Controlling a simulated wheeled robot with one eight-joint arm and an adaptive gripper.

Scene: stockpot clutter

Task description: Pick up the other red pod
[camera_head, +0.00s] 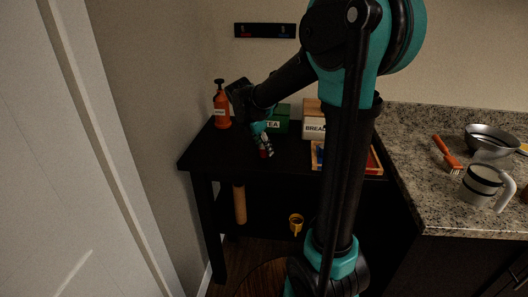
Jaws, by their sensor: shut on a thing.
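My gripper (265,150) points down over the black table, in front of the green TEA box. It is shut on a small red thing (263,154), which looks like a red pod; it is small and mostly covered by the fingers. I cannot tell whether it touches the tabletop. A wooden tray (315,155) sits on the table to the right, partly hidden behind my arm. Some red (373,161) shows in it on the right side, but I cannot tell what it is.
An orange pump bottle (221,108) stands at the table's back left. The green TEA box (279,121) and a BREAD box (313,122) stand at the back. The granite counter (419,198) at right holds a brush (448,155), metal bowl (488,138) and mug (480,184). The table's front left is clear.

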